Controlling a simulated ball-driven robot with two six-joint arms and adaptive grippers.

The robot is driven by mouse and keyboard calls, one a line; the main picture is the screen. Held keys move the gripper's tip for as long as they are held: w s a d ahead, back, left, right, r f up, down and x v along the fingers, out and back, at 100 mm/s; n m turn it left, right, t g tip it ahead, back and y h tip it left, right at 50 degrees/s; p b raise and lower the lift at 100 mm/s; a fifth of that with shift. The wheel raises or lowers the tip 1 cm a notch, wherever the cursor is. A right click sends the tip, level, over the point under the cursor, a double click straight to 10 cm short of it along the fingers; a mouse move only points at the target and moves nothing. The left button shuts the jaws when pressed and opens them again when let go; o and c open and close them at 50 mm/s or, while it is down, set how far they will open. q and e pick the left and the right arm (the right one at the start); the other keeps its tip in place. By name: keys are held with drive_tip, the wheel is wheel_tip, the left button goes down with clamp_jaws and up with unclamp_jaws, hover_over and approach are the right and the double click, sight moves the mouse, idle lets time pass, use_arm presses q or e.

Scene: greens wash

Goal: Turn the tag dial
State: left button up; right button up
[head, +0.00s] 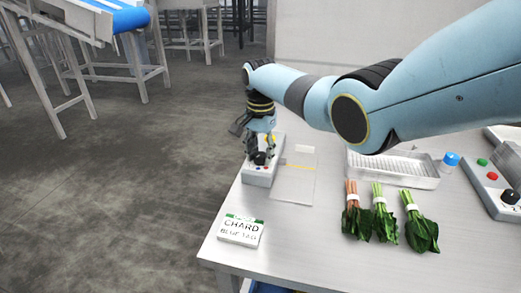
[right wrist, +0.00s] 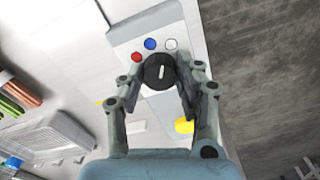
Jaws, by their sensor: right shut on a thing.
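The tag dial (right wrist: 159,72) is a round black knob with a white pointer line, on a pale control box (head: 262,172). In the right wrist view, red (right wrist: 136,57), blue (right wrist: 151,44) and white (right wrist: 170,44) dots sit around it. My right gripper (right wrist: 160,82) is shut on the dial, one finger on each side. In the head view my right gripper (head: 260,150) reaches down over the box and partly hides the dial. A sign (head: 241,230) reading CHARD and BLUE TAG stands at the table's front left. My left gripper is not in view.
Banded bunches of greens (head: 382,220) lie on the steel table (head: 310,225). A perforated tray (head: 395,165), a blue-capped item (head: 451,159) and another control box (head: 490,188) stand to the right. A clear sheet (head: 296,180) lies beside the dial's box. The table's left edge is close.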

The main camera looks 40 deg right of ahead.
drive_tip(key=n+p, duration=0.1)
drive_tip(key=n, duration=0.2)
drive_tip(key=shift+r+n, duration=0.15)
drive_tip(key=shift+n, duration=0.25)
drive_tip(key=n+p, duration=0.1)
drive_tip(key=n, duration=0.2)
drive_tip(key=shift+n, duration=0.3)
drive_tip(key=n, duration=0.4)
drive_tip(key=shift+n+p, duration=0.35)
drive_tip(key=shift+n, duration=1.45)
drive_tip(key=o, duration=1.1)
drive_tip(key=shift+o, duration=0.2)
